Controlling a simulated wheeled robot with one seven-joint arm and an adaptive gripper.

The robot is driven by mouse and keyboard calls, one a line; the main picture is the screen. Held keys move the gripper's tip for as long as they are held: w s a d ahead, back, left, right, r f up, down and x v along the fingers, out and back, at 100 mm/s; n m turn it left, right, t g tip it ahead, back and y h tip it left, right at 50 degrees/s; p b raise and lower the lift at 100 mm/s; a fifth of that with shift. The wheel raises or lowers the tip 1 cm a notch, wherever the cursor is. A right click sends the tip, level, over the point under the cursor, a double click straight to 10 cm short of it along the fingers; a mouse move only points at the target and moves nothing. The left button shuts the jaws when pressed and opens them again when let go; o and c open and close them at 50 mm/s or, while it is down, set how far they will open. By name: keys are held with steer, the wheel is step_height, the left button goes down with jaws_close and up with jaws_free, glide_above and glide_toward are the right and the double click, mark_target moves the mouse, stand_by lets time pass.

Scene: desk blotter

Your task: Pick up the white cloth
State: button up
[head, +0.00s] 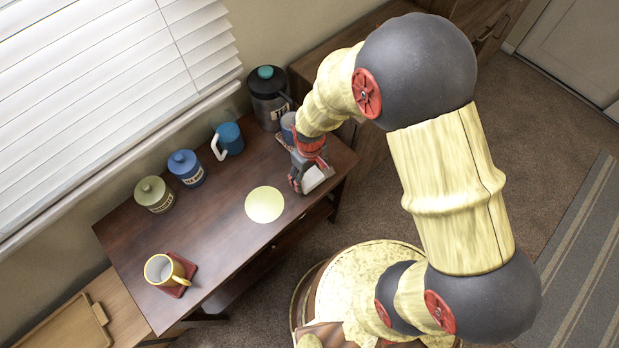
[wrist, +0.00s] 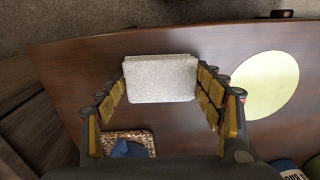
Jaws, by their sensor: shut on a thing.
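The white cloth (wrist: 160,78) is a thick, folded, pale block between my fingers in the wrist view. In the head view the cloth (head: 314,179) shows as a white patch at my gripper, near the right end of the dark desk (head: 225,220). My gripper (head: 302,184) points down there, and its yellow-padded fingers (wrist: 164,95) stand on both sides of the cloth, shut on it. I cannot tell whether the cloth touches the desk or is held just above it. My fingers hide part of it in the head view.
A pale yellow disc (head: 264,204) lies left of my gripper. A dark teal-lidded container (head: 268,98), a blue mug (head: 229,138), a blue jar (head: 187,169) and an olive jar (head: 154,195) line the back. A yellow mug (head: 164,270) stands on a red coaster. A woven coaster (wrist: 145,136) is close by.

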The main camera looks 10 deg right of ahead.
mark_target(309, 178)
steer(key=shift+r, duration=0.1)
steer(key=shift+r, duration=0.25)
step_height(309, 178, up, 3)
steer(key=p, duration=0.2)
steer(key=shift+s+a+r+p, duration=0.1)
steer(key=shift+s+r+p, duration=0.05)
steer(key=shift+p, duration=0.15)
steer(key=shift+s+a+r+p, duration=0.85)
steer(key=shift+s+r, duration=0.65)
steer(key=shift+s, duration=0.65)
steer(key=shift+s+a+r+p, duration=0.85)
steer(key=shift+s+r, duration=0.65)
steer(key=shift+s, duration=0.6)
steer(key=shift+s+a+r+p, duration=0.8)
steer(key=shift+s+r, duration=0.7)
steer(key=shift+s, duration=0.65)
steer(key=o, duration=0.5)
steer(key=c, duration=0.5)
